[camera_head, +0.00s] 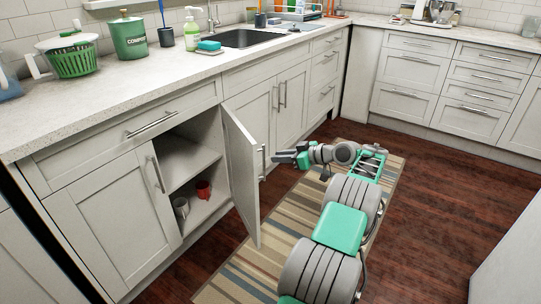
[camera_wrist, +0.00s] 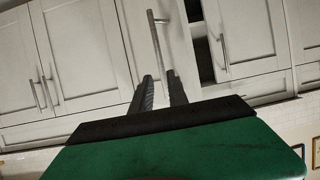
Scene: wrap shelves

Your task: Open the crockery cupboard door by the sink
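The white cupboard door (camera_head: 241,172) by the sink stands swung well out from its frame. Its bar handle (camera_head: 262,163) is on the outer face, and the handle (camera_wrist: 156,45) also shows in the wrist view. The open cupboard (camera_head: 191,160) shows a shelf, with a red mug (camera_head: 203,190) and a pale mug (camera_head: 181,207) at the bottom. My gripper (camera_head: 277,157) is just right of the door, close to the handle. In the wrist view its two dark fingers (camera_wrist: 161,84) are apart, with the handle's end near their tips. Whether they touch it is unclear.
The left door (camera_head: 115,215) of this cupboard is shut. A striped rug (camera_head: 262,262) lies under my arm on the dark wood floor. The sink (camera_head: 245,38), a green compost bin (camera_head: 129,38) and a green basket (camera_head: 73,60) are on the counter. Floor at the right is clear.

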